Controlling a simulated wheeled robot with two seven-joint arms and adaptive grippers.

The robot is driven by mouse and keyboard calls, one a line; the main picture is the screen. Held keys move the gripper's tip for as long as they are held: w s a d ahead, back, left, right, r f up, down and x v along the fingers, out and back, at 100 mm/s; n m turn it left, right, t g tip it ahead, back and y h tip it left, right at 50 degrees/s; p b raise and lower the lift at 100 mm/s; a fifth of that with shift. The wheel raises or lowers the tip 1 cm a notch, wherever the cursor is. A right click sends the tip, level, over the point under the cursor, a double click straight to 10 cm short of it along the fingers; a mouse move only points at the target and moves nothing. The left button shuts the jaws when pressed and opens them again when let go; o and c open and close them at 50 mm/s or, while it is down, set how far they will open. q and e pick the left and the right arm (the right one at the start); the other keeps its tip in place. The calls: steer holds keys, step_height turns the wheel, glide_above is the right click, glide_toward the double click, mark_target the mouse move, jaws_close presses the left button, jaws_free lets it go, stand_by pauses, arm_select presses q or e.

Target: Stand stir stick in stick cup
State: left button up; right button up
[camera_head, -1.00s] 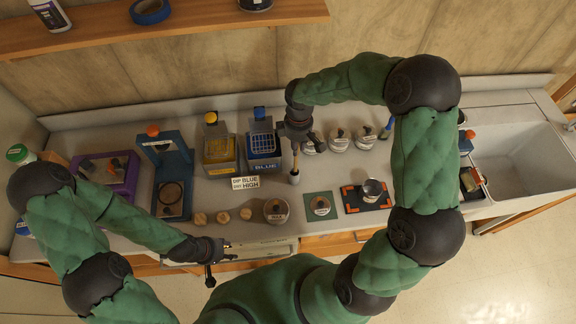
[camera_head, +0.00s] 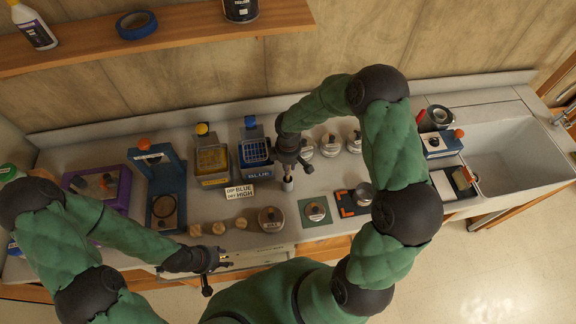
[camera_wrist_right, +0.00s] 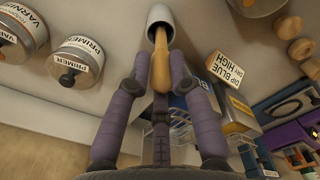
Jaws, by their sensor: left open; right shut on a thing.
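My right gripper (camera_head: 290,168) is shut on the tan stir stick (camera_wrist_right: 160,70), which runs between its fingers in the right wrist view. The stick's far end is at the dark mouth of the pale stick cup (camera_wrist_right: 165,15) and appears to be inside it; how deep I cannot tell. In the head view the stick cup (camera_head: 287,184) stands on the counter just in front of the right gripper, and the stick is mostly hidden by the gripper. My left gripper (camera_head: 218,260) is open and empty near the counter's front edge.
A blue bin (camera_head: 256,165) and yellow bin (camera_head: 212,172) stand behind, left of the stick cup. A "DIP BLUE DRY HIGH" sign (camera_head: 240,191) is left of it. Lidded tins (camera_head: 271,219) sit in front and to the right. The sink (camera_head: 510,150) is far right.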

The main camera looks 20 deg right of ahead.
steer(key=shift+f, duration=0.2)
steer(key=o, duration=0.8)
steer(key=shift+r, duration=0.2)
step_height(320, 180, up, 12)
steer(key=shift+b, duration=0.3)
steer(key=shift+f, duration=0.1)
